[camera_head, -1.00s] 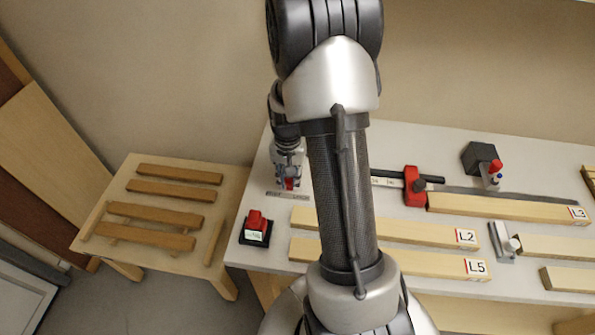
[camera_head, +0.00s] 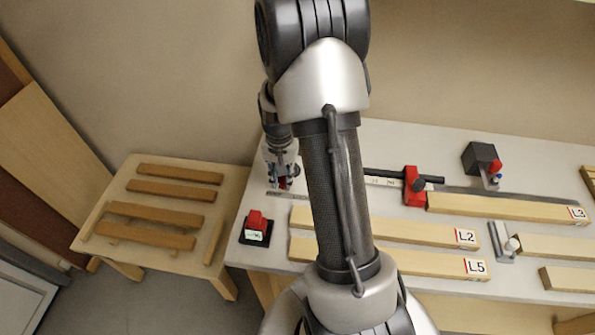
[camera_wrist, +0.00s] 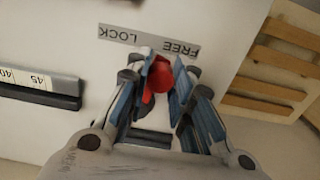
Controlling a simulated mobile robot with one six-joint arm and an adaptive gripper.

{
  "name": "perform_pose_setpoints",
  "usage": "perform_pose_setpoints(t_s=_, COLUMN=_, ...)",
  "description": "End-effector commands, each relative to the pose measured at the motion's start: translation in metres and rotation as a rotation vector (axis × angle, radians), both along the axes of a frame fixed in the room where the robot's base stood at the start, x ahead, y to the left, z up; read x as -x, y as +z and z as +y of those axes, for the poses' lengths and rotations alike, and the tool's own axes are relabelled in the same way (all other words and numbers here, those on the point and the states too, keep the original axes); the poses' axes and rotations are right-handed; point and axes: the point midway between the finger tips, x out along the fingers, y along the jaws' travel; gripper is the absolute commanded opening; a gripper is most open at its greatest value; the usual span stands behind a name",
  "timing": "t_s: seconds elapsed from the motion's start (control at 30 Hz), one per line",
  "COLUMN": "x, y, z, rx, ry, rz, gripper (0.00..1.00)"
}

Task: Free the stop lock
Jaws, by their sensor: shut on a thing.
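A grey label strip (camera_wrist: 148,40) reads FREE and LOCK, upside down here; FREE is on the right, close to the fingertips, and LOCK is on the left. My gripper (camera_wrist: 162,62) is shut on the red lever. In the head view my gripper (camera_head: 283,180) is low over the bench's back left, with a little red between its fingers. The fingers hide much of the lock, so the lever's exact setting cannot be told.
A red button box (camera_head: 256,229) stands at the bench's front left. Boards L2 (camera_head: 400,230) and L5 (camera_head: 410,260) lie beside it. A red stop (camera_head: 413,187) sits on the rail behind, near a dark block (camera_head: 480,157). A slatted wooden rack (camera_head: 150,250) stands left.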

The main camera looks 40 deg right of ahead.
Motion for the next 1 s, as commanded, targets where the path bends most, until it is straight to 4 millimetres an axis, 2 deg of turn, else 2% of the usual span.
perform_pose_setpoints(t_s=0.37, x=-0.019, y=0.001, z=0.006, rx=0.002, ry=0.002, rz=-0.003, gripper=0.15)
perform_pose_setpoints(t_s=1.0, x=-0.023, y=0.0, z=0.007, rx=0.001, ry=0.001, rz=-0.002, gripper=0.15)
